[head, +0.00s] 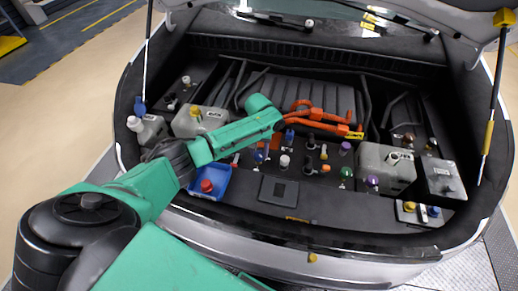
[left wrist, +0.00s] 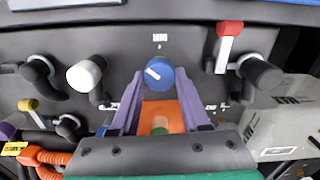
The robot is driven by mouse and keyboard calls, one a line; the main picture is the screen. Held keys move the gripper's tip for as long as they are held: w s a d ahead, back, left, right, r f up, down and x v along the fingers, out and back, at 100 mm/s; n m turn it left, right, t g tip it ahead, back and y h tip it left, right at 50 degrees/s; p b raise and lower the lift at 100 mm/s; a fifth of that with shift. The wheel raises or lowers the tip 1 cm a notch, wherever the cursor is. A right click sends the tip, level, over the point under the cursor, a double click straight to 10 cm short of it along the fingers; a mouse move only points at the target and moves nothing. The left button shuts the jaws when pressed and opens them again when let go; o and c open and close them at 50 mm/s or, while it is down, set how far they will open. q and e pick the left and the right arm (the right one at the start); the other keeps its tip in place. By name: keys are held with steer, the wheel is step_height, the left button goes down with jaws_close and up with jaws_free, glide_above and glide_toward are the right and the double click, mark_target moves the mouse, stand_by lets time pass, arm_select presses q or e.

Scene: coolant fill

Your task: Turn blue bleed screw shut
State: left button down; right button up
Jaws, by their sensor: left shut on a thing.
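The blue bleed screw (left wrist: 158,73) is a round blue knob with a white bar mark, between my left gripper's fingertips in the left wrist view. The mark lies slanted. My left gripper (left wrist: 157,80) has purple fingers and is shut on the knob, one finger on each side. In the head view the blue screw (head: 259,156) shows just below the end of my green left arm, which hides much of the gripper. My right gripper is in neither view.
In the left wrist view a white knob (left wrist: 84,75) stands left of the screw and a red lever (left wrist: 229,30) right. In the head view, orange hoses (head: 313,118) lie behind, a blue tank with a red cap (head: 207,186) at front left, and several coloured knobs to the right.

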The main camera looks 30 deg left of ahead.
mark_target(259, 154)
arm_select(q)
steer(key=m+p, duration=0.1)
steer(key=m, duration=0.3)
steer(key=shift+d+m, duration=0.1)
steer(key=shift+m, duration=0.2)
steer(key=m, duration=0.5)
steer(key=shift+p, duration=0.4)
steer(key=shift+m, duration=0.4)
steer(key=shift+c, duration=1.9)
jaws_free()
steer(key=shift+r, duration=0.1)
step_height(259, 154, up, 14)
steer(key=b, duration=0.1)
steer(key=shift+r+b, duration=0.25)
steer(key=shift+b, duration=0.15)
